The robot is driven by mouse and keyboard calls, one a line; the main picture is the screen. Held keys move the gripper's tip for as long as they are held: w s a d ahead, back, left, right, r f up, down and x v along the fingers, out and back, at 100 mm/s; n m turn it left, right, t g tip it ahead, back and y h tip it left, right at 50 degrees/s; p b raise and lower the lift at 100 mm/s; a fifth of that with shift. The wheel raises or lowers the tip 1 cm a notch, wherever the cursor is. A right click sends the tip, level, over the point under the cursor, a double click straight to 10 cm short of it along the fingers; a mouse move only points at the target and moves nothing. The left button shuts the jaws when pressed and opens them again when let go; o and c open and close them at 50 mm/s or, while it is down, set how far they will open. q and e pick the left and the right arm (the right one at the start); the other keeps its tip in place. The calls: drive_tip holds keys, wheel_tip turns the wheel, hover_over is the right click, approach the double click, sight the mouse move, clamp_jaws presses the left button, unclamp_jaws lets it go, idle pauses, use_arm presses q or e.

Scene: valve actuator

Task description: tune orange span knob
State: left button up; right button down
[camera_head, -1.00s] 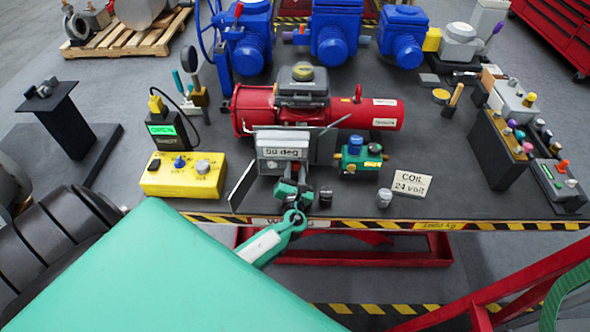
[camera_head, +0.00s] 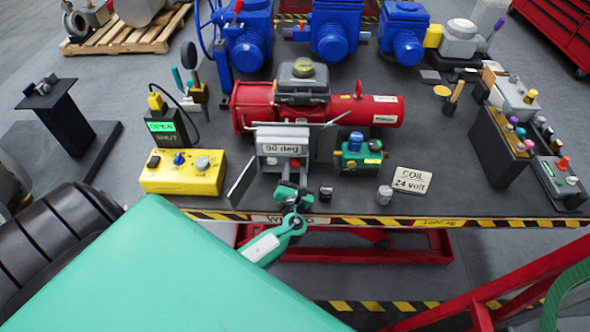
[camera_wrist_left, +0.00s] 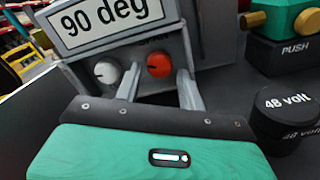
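The orange span knob (camera_wrist_left: 158,64) is on the front of a grey box (camera_head: 282,139) labelled "90 deg". It also shows small in the head view (camera_head: 295,163). A white knob (camera_wrist_left: 105,72) sits left of it on the same panel. My left gripper (camera_wrist_left: 158,76) faces the panel with its fingers apart. In the wrist view the orange knob appears in the gap between the fingertips, with no clear contact on either side. In the head view my left gripper (camera_head: 293,186) is just in front of the box. My right gripper is not in view.
A black "48 volt" cylinder (camera_wrist_left: 287,112) stands close right of my left gripper. A green and blue "PUSH" valve (camera_head: 360,154) is right of the box. A yellow control box (camera_head: 183,173) is left, beyond an open grey flap (camera_head: 242,184). A red actuator (camera_head: 375,110) lies behind.

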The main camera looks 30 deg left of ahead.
use_arm(q)
drive_tip(key=b+v, duration=0.2)
drive_tip(key=v, duration=1)
drive_tip(key=shift+b, duration=0.4)
drive_tip(key=shift+a, duration=0.1)
